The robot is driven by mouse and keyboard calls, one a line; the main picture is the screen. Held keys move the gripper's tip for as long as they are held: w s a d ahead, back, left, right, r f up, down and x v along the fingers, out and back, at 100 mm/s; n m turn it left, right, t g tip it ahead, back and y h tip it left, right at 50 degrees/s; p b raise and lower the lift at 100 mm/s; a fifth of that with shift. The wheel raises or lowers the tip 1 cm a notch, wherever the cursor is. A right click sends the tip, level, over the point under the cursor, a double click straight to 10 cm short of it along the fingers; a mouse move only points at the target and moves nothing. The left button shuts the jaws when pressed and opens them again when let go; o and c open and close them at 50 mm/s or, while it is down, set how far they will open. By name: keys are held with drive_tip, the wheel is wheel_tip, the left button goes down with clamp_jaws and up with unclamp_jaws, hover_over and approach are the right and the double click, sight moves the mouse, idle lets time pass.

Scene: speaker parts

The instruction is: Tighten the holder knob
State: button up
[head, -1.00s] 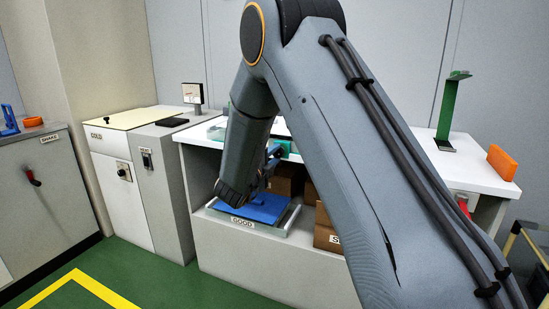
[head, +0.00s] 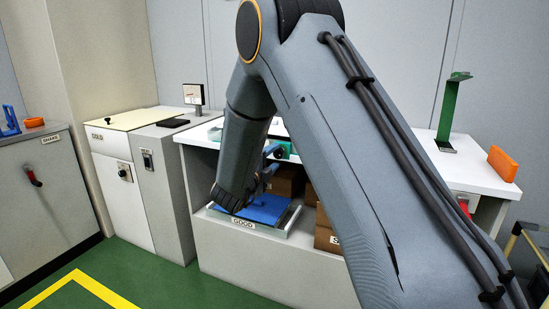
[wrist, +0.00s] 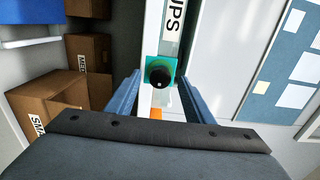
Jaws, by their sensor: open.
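The holder knob (wrist: 161,79) is round and black. It sits on a teal holder block (wrist: 151,65), seen between my gripper's fingers in the wrist view. In the head view the teal holder (head: 281,150) shows at the white bench's front edge, partly hidden by my arm; the knob is not clear there. My gripper (head: 271,160) is open, with one blue finger on each side of the knob in the wrist view. The knob appears beyond the fingertips, and I see no contact.
Below the bench top, a blue-lined tray labelled GOOD (head: 243,223) and cardboard boxes (head: 325,238) sit on a shelf. A green stand (head: 446,115) and an orange block (head: 503,163) stand on the bench at right. Green floor is free at the front left.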

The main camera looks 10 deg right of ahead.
drive_tip(key=v, duration=0.6)
idle(0.5)
